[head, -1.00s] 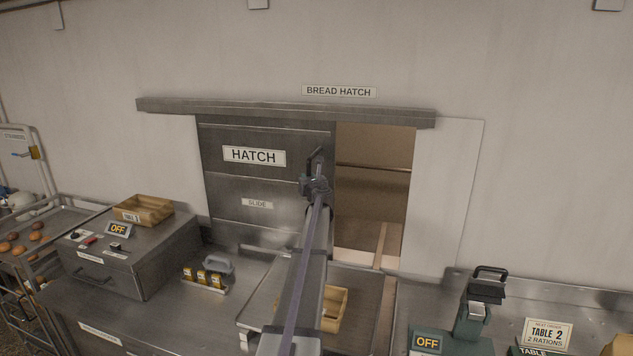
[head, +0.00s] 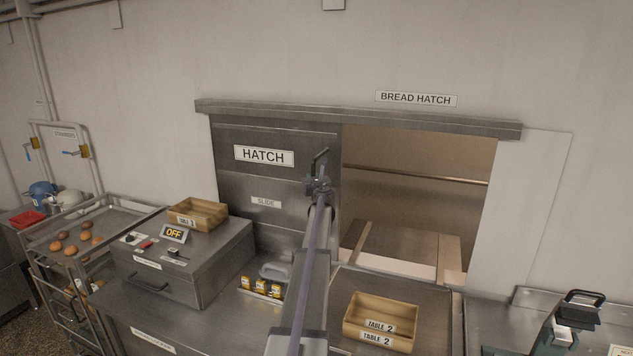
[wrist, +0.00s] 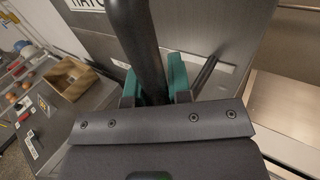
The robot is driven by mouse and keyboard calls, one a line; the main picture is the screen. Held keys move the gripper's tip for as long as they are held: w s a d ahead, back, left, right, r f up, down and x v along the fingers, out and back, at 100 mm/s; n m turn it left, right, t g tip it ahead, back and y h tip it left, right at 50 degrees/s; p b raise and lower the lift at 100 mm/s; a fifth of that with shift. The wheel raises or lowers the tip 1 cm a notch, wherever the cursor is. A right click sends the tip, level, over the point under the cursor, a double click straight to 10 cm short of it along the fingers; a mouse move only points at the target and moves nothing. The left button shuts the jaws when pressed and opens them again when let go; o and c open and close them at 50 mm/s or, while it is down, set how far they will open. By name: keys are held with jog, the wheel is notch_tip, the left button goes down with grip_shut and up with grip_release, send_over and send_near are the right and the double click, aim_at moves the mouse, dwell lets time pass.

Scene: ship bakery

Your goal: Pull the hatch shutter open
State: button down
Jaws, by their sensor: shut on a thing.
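The hatch shutter (head: 232,178) is a grey metal sliding panel with a HATCH label and a SLIDE label, hanging under a top rail (head: 360,117). It stands at the left of the opening (head: 415,205), which is wide and shows a bar and a ledge inside. My gripper (head: 319,184) is at the shutter's right edge. In the wrist view its green-padded jaws (wrist: 158,78) are shut around the dark bar handle (wrist: 142,45). The handle's upper part also shows in the head view (head: 320,158). My arm hides the lower right of the shutter.
A metal box with an OFF sign (head: 173,234) and a wooden tray (head: 198,213) stand at the left. A Table 2 tray (head: 381,318) sits on the counter below the opening. A green machine (head: 567,325) is at the right. A rack of buns (head: 75,240) is far left.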

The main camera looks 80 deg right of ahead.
jog(key=shift+w, duration=0.15)
jog(key=c, duration=1.1)
grip_release()
jog(key=shift+o, duration=0.2)
jog(key=shift+a, duration=0.1)
jog(key=v, duration=1)
jog(key=shift+a, duration=0.3)
